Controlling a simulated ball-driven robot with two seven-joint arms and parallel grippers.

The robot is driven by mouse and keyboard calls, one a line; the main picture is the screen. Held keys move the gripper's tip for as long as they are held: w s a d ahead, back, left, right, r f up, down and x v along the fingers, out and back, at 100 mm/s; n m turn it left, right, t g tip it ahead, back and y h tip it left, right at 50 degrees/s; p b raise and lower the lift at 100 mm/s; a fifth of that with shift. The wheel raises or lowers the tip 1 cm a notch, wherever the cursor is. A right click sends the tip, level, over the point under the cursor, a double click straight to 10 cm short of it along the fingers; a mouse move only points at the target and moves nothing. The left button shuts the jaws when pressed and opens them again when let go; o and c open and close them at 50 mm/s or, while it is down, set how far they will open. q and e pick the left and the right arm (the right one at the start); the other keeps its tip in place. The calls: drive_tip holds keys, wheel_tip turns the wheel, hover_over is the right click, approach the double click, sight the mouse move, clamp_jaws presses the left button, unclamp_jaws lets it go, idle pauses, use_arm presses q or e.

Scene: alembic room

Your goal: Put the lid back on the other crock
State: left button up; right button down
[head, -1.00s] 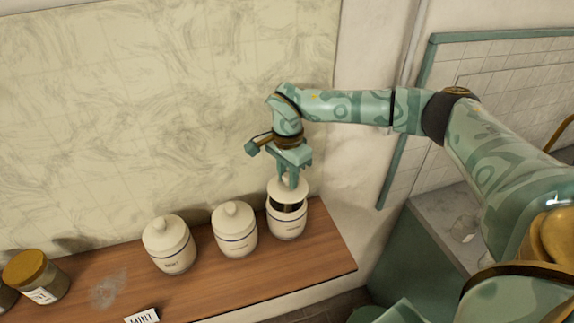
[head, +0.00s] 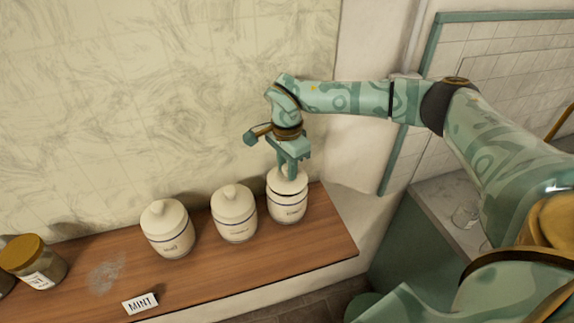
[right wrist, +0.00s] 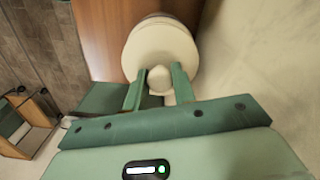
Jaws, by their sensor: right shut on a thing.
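Three cream crocks with blue bands stand in a row on the wooden shelf. My right gripper (head: 290,172) is above the rightmost crock (head: 288,208), shut on the knob of its cream lid (head: 275,184). The lid is at the crock's mouth, with a thin dark line visible beneath its edge; I cannot tell whether it is fully seated. In the right wrist view the fingers (right wrist: 158,86) are on either side of the round knob, with the lid (right wrist: 160,45) beyond. The middle crock (head: 234,218) and left crock (head: 167,232) have lids on. My left gripper is not in view.
The wooden shelf (head: 215,270) runs along the marbled wall (head: 150,100) and ends just right of the crocks. A MINT card (head: 140,304), a grey smudge (head: 105,272) and a brown-lidded jar (head: 35,265) are to the left. The shelf's front middle is clear.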

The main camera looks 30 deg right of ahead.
drive_tip(key=shift+p, duration=0.55)
idle(0.7)
drive_tip(key=shift+f, duration=0.6)
idle(1.1)
drive_tip(key=c, duration=1.1)
unclamp_jaws()
drive_tip(key=shift+f, duration=0.2)
